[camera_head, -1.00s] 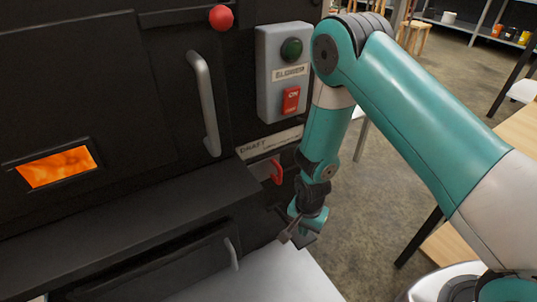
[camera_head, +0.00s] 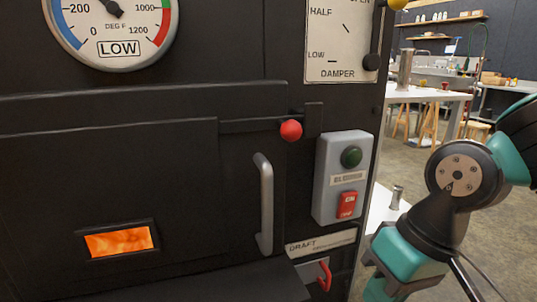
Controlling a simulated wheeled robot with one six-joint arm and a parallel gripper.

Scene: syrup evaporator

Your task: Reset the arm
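My gripper (camera_head: 385,292) is at the lower right of the head view, at the end of my teal and black arm. It points down and to the left, in front of the right edge of the black evaporator (camera_head: 120,185). Its fingers are partly cut off by the bottom edge of the picture, so I cannot tell whether they are open or shut. I see nothing held in it.
The evaporator front carries a door handle (camera_head: 264,205), a red knob (camera_head: 291,130), a blower switch box (camera_head: 343,178), a red draft lever (camera_head: 325,276), a temperature gauge (camera_head: 112,25) and a damper plate (camera_head: 341,40). A white table (camera_head: 433,95) stands behind at right.

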